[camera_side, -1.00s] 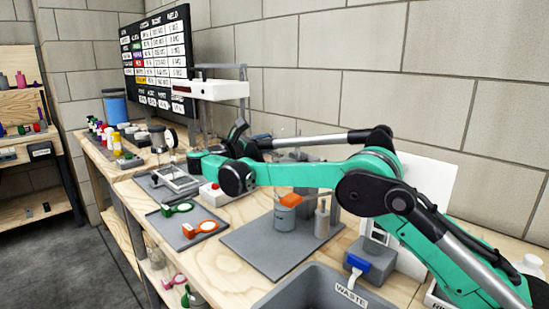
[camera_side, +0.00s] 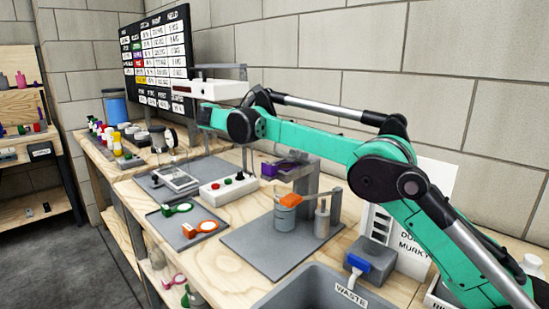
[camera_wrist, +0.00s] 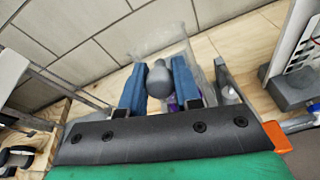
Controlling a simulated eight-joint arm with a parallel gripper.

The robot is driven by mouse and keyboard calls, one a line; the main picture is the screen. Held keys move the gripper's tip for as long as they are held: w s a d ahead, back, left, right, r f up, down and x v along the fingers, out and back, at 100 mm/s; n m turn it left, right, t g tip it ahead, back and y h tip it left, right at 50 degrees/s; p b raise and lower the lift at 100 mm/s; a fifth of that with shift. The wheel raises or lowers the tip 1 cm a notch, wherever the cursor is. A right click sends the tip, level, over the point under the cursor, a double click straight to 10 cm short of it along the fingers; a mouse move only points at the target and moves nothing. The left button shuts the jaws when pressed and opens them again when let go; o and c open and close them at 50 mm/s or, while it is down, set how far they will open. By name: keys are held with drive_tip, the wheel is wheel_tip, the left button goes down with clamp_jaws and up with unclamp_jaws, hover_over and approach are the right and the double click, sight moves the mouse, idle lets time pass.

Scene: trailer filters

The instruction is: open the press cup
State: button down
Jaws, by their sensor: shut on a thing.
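In the wrist view my gripper (camera_wrist: 158,72) has its two blue fingers closed on a dark grey round knob with a narrower tip (camera_wrist: 158,84). A clear, cup-like piece (camera_wrist: 160,38) shows just beyond the fingertips. I cannot tell whether it is joined to the knob. A bit of purple (camera_wrist: 172,103) shows below the knob. In the side view a purple part (camera_side: 284,167) sits on the grey press stand (camera_side: 307,179), above a grey jar (camera_side: 284,219) with an orange top (camera_side: 291,200).
A dark tray (camera_side: 166,222) holds a green and an orange ringed tool (camera_side: 203,228). A waste bin (camera_side: 325,291) and a blue-topped grey box (camera_side: 371,260) lie in front. The block wall is behind.

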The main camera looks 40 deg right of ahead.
drive_tip(key=d+r, duration=0.3)
drive_tip(key=shift+d, duration=0.15)
drive_tip(key=shift+d+r, duration=0.3)
drive_tip(key=shift+d, duration=0.4)
drive_tip(key=shift+d+r, duration=0.3)
drive_tip(key=shift+d, duration=0.4)
drive_tip(key=c, duration=0.6)
unclamp_jaws()
